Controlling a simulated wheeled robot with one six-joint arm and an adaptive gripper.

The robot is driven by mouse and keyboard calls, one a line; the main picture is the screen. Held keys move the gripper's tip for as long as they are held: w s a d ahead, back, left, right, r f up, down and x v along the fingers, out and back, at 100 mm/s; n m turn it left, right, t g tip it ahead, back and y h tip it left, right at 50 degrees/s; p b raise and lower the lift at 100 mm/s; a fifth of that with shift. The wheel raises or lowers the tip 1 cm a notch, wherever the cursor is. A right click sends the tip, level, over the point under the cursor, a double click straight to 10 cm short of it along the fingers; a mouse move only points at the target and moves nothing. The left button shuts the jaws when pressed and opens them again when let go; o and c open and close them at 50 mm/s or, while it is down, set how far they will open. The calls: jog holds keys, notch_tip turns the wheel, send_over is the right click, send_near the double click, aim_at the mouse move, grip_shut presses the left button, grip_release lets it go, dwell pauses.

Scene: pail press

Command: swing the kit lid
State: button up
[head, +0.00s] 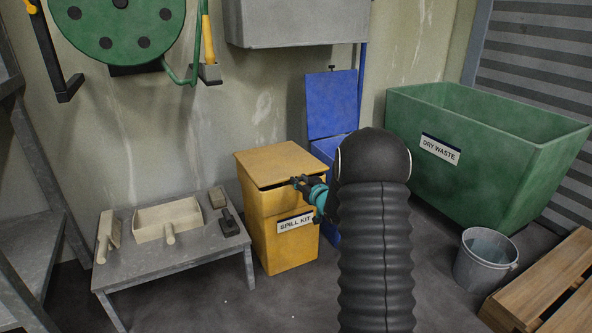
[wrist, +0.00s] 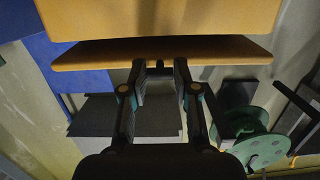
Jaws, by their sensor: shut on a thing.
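The yellow spill kit box (head: 284,245) stands on the floor at the middle, with a white SPILL KIT label (head: 296,221) on its front. Its yellow lid (head: 277,160) is slightly raised at the front, with a dark gap under its edge. My gripper (head: 304,184) is at the lid's front edge. In the wrist view my gripper (wrist: 160,67) is shut on a small dark tab at the middle of the lid (wrist: 210,50). The box front (wrist: 160,15) shows at the top of that view, a dark gap between it and the lid.
A blue bin (head: 332,105) with its lid up stands behind right. A grey table (head: 190,249) with tools stands close left. A green DRY WASTE bin (head: 478,165), a grey bucket (head: 484,262) and a pallet (head: 550,285) are right. A grey wall cabinet (head: 295,22) hangs above.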

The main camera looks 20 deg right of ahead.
jog(key=shift+w+r+p, duration=0.25)
jog(key=shift+r+p, duration=0.45)
jog(key=shift+r, duration=0.6)
jog(key=shift+w+r+p, duration=0.2)
jog(key=shift+r+p, duration=0.45)
jog(key=shift+r, duration=0.65)
jog(key=shift+w+r+p, duration=0.25)
jog(key=shift+r+p, duration=0.45)
jog(key=shift+r, duration=0.6)
jog(key=shift+w+r+p, duration=0.25)
jog(key=shift+r+p, duration=0.25)
jog(key=shift+r, duration=0.15)
jog(key=w+r+p, duration=0.4)
jog(key=r+p, duration=0.1)
jog(key=r, duration=0.2)
jog(key=shift+a+r, duration=0.2)
jog(key=shift+r, duration=0.05)
jog(key=w+r+p, duration=0.3)
jog(key=w+r, duration=0.3)
jog(key=r, duration=0.1)
jog(key=shift+w+a+r, duration=0.15)
jog(key=shift+w+a, duration=0.05)
jog(key=shift+w, duration=0.05)
